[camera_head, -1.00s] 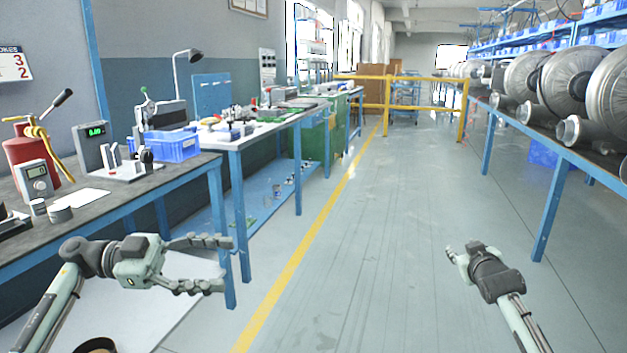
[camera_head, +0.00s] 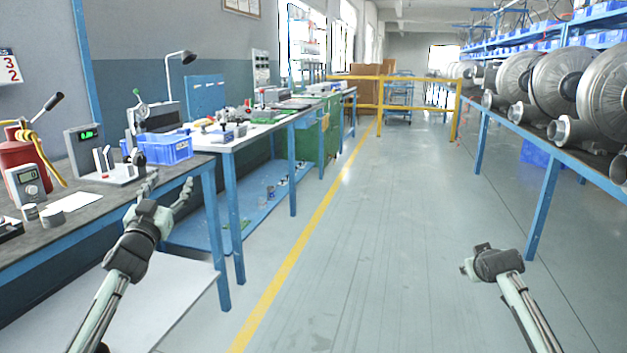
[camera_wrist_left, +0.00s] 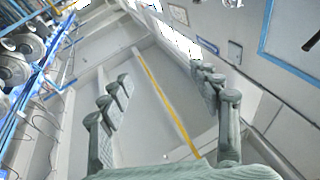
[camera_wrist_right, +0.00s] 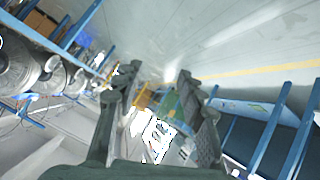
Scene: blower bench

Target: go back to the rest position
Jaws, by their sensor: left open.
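My left gripper (camera_head: 168,188) is in front of the near workbench at the left of the head view, its fingers spread and pointing up and away. It is open and empty; the left wrist view shows its two fingers (camera_wrist_left: 165,105) apart with nothing between them. My right gripper (camera_head: 482,262) is over the open floor at the lower right of the head view, its fingers mostly hidden there. In the right wrist view its two fingers (camera_wrist_right: 158,85) stand apart with nothing held between them.
A white surface (camera_head: 180,285) lies low beneath my left arm. A rack table (camera_head: 545,205) with metal blowers stands right. The middle floor (camera_head: 370,230) is clear.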

